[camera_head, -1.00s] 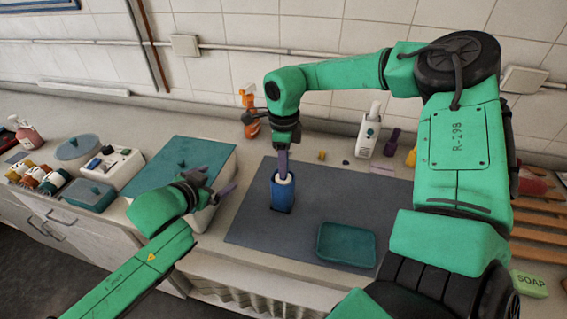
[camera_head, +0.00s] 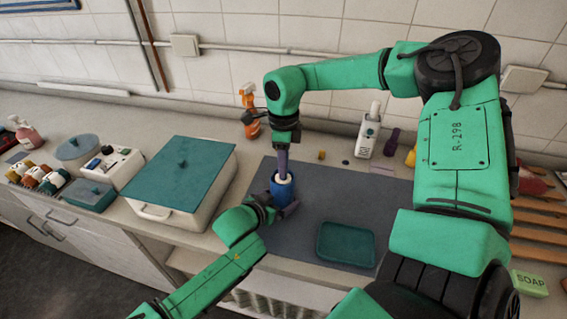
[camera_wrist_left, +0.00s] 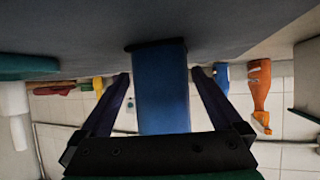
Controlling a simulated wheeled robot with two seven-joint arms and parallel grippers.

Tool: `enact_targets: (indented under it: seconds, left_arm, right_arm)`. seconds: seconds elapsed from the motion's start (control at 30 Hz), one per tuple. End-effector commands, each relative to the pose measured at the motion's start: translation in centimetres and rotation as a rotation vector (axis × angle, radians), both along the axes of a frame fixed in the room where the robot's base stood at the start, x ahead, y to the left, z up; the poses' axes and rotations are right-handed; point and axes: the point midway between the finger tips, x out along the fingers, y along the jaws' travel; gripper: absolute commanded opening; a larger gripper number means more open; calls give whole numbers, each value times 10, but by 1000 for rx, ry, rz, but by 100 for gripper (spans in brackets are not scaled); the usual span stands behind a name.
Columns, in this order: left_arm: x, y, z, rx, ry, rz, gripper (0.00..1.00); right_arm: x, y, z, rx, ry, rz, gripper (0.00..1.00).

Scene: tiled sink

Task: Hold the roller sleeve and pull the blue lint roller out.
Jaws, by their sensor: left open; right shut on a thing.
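The blue roller sleeve (camera_head: 281,190) stands upright on the dark grey mat, with the pale top of the lint roller (camera_head: 284,179) showing in its mouth. The rest of the roller is hidden inside. My right gripper (camera_head: 283,166) points down from above and is shut on the lint roller at the sleeve's mouth. My left gripper (camera_head: 277,204) is open low at the near side of the sleeve. In the left wrist view the blue sleeve (camera_wrist_left: 161,90) stands between the two spread fingers, with a gap on each side.
A teal tray (camera_head: 346,245) lies on the mat (camera_head: 330,190) to the right of the sleeve. A lidded white bin (camera_head: 170,215) stands to the left. An orange spray bottle (camera_head: 250,110) and a white bottle (camera_head: 368,130) stand behind. Bare mat lies between sleeve and tray.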

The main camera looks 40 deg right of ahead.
Motion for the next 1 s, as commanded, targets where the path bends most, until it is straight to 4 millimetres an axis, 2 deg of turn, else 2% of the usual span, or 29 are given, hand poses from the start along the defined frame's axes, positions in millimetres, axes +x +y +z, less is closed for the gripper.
enact_targets:
  seconds: [0.13, 0.37, 0.5, 0.53, 0.63, 0.67, 0.7, 1.0]
  left_arm:
    - [3, -7, -3, -1, -2, 1, 100]
    - [3, -7, -4, -1, -2, 3, 100]
    - [3, -7, -4, 0, -3, 2, 52]
    - [3, -7, -4, 0, -3, 2, 46]
    - [3, -7, -4, 0, -3, 2, 46]
    - [3, -7, -4, 0, -3, 2, 85]
    - [3, -7, -4, 0, -3, 2, 100]
    - [3, -7, -4, 0, -3, 2, 100]
  right_arm:
    - [0, 0, 0, -2, -1, 0, 0]
    - [0, 0, 0, -2, -1, 0, 0]
    - [0, 0, 0, -2, -1, 0, 0]
    - [0, 0, 0, -2, -1, 0, 0]
    - [0, 0, 0, -2, -1, 0, 0]
    - [0, 0, 0, -2, -1, 0, 0]
    - [0, 0, 0, -2, -1, 0, 0]
    - [0, 0, 0, -2, -1, 0, 0]
